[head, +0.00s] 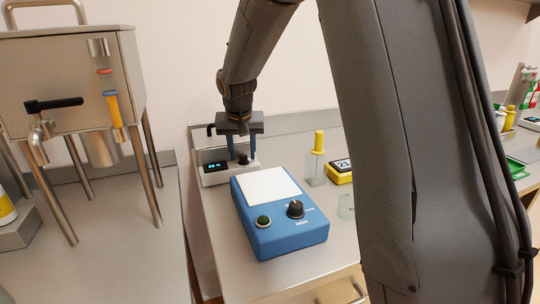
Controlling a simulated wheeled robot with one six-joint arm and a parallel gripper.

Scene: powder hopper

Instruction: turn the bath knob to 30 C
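The bath is likely the low pale-grey unit (214,177) at the back left of the bench, with a dark display (215,167) showing lit cyan digits too small to read. A small dark knob (243,160) shows on its front right. My gripper (243,155) points down over this unit, its two fingers apart, one to each side of the knob as seen here. I cannot tell whether they touch it. The knob's pointer and scale cannot be made out.
A blue device (283,240) with a white top plate, black knob (295,209) and green button stands just in front. A yellow-handled tool (319,142) and yellow timer (340,175) stand to the right. A steel hopper (60,85) on legs stands left.

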